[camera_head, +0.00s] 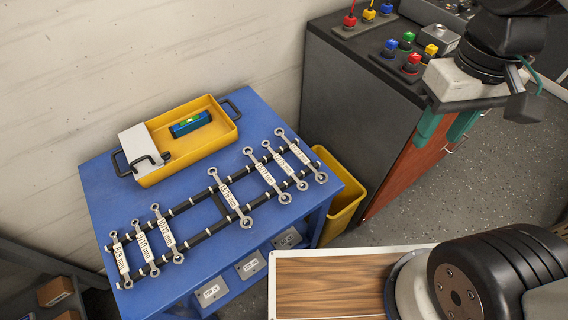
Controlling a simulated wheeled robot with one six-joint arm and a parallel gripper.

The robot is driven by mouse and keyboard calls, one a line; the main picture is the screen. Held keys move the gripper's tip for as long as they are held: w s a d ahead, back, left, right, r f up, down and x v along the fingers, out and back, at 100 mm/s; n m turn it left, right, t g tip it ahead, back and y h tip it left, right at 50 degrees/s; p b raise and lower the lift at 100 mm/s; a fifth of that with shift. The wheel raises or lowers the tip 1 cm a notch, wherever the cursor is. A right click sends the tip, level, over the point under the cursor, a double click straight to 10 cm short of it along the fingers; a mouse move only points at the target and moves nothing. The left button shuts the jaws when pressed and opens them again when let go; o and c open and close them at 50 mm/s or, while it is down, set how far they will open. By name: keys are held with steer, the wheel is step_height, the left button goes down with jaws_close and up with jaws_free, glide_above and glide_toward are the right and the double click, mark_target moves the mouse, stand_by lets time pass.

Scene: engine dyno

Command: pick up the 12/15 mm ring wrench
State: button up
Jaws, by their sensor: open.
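Several ring wrenches lie side by side across a black two-rail rack (205,234) on the blue table (97,181). Each has a white size label, but the print is too small to read surely, so I cannot tell which is the 12/15 mm one. Three wrenches are grouped at the left end, one larger wrench (229,197) lies near the middle, and three more are at the right end. My gripper (445,127) is at the upper right, its teal fingers apart and empty, in front of the dark cabinet and far from the rack.
A yellow tray (150,180) with a blue level (190,124) and a white box stands behind the rack. A yellow bin (343,212) is beside the table. The dark cabinet (335,115) carries coloured knobs. A wood-topped surface (330,285) is at the front.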

steer(key=w+a+f+n+g+h, duration=0.1)
steer(key=w+a+f+n+g, duration=0.15)
steer(key=w+a+f, duration=0.5)
steer(key=n+t, duration=0.3)
glide_above(284, 164)
steer(key=s, duration=0.1)
steer(key=shift+g+y, duration=0.25)
steer(key=shift+y, duration=0.05)
steer(key=f, duration=1.2)
steer(key=shift+d+f, duration=0.25)
steer(key=shift+f, duration=0.15)
steer(key=shift+w+a, duration=0.2)
steer(key=shift+w, duration=0.05)
steer(key=shift+w+f, duration=0.2)
steer(key=shift+f, duration=3.55)
steer(key=shift+f, duration=0.25)
jaws_close()
